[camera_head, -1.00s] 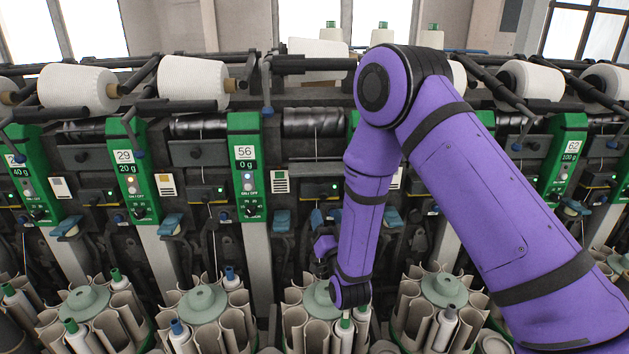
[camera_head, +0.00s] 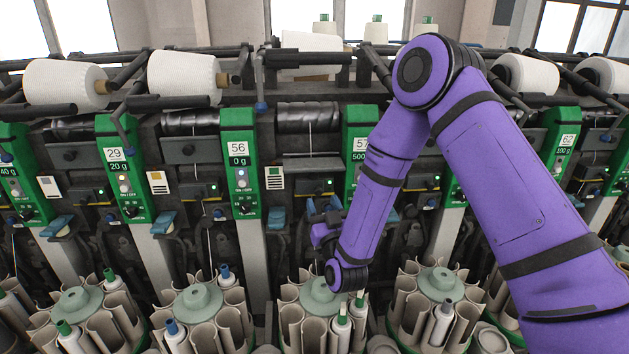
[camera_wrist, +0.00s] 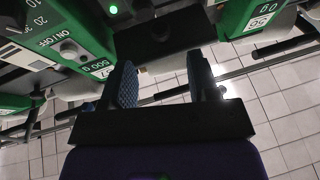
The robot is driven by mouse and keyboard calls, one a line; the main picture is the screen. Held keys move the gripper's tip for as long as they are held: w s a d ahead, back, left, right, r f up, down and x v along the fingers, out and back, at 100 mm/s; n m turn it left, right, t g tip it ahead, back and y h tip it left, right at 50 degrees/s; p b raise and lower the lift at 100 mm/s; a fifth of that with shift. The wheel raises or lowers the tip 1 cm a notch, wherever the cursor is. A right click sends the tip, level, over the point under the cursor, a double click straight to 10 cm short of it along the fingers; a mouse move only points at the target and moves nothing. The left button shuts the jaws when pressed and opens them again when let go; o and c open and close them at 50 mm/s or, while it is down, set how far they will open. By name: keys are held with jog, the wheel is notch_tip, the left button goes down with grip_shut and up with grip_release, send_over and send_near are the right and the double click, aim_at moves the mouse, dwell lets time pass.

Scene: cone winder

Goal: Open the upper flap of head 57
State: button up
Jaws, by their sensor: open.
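The green panel of head 57 (camera_head: 359,150), marked 500 g, is partly hidden by my arm in the head view. It also shows in the wrist view, upside down at the left (camera_wrist: 75,40). A dark grey flap-like plate (camera_head: 312,164) lies between panels 56 and 57, below the black drum; I cannot tell for sure that it is the upper flap. My gripper (camera_wrist: 165,80) is open and empty, its two fingers pointing toward the machine between the two panels. In the head view, my gripper (camera_head: 322,222) is below that plate, mostly hidden by the wrist.
The green panel of head 56 (camera_head: 240,165) stands left of the gripper. A round bobbin magazine (camera_head: 318,300) with upright tubes is below it. A dark housing (camera_wrist: 165,35) lies ahead of the fingers. White yarn cones (camera_head: 183,75) sit along the top.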

aim_at(315, 179)
jog(key=x, duration=0.8)
jog(key=shift+w+r, duration=0.1)
jog(key=shift+r, duration=0.05)
grip_shut()
